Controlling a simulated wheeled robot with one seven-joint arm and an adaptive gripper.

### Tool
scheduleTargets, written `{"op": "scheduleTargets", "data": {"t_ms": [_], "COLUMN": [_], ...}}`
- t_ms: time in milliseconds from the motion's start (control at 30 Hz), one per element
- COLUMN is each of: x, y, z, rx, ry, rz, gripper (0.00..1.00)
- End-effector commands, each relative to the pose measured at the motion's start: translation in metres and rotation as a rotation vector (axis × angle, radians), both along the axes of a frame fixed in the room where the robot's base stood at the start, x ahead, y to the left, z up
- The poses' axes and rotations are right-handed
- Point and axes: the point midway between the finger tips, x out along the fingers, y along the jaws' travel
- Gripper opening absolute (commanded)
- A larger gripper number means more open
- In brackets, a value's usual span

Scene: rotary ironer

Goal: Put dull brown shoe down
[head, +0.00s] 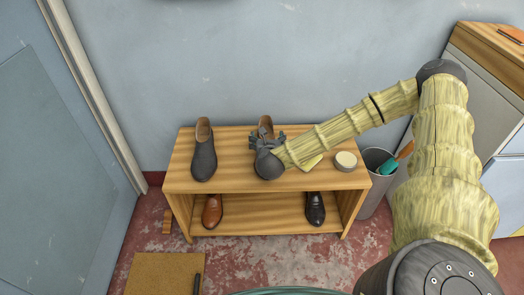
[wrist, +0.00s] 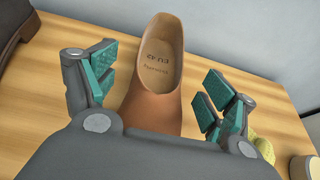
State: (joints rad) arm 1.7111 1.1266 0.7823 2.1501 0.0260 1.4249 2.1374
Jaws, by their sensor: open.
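The dull brown shoe (wrist: 156,92) stands upright on the top board of the wooden rack (head: 232,150), its heel opening and printed insole showing in the wrist view. In the head view only the upper part of the shoe (head: 265,122) shows behind my gripper (head: 267,138). My gripper is open, with its green-padded fingers on either side of the shoe in the wrist view (wrist: 161,90). Gaps show between the pads and the shoe. The palm hides the shoe's near part.
A dark grey shoe (head: 203,158) stands left on the top board. A yellow item (head: 312,161) and round tin (head: 345,161) lie right. A glossy brown shoe (head: 212,212) and black shoe (head: 315,209) stand below. A bin (head: 372,190) is beside the rack.

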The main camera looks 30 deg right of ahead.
Motion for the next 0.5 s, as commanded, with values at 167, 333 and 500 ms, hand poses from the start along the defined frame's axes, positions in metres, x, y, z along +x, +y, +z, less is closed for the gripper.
{"op": "scheduleTargets", "data": {"t_ms": [167, 333, 500], "x": [0.0043, 0.0040, 0.0040], "y": [-0.0032, -0.0032, -0.0029], "z": [-0.0022, -0.0021, -0.0021], "rx": [0.001, 0.001, 0.001], "ry": [0.001, 0.001, 0.001], "rz": [0.000, 0.000, 0.000], "gripper": [0.84, 0.81, 0.50]}}
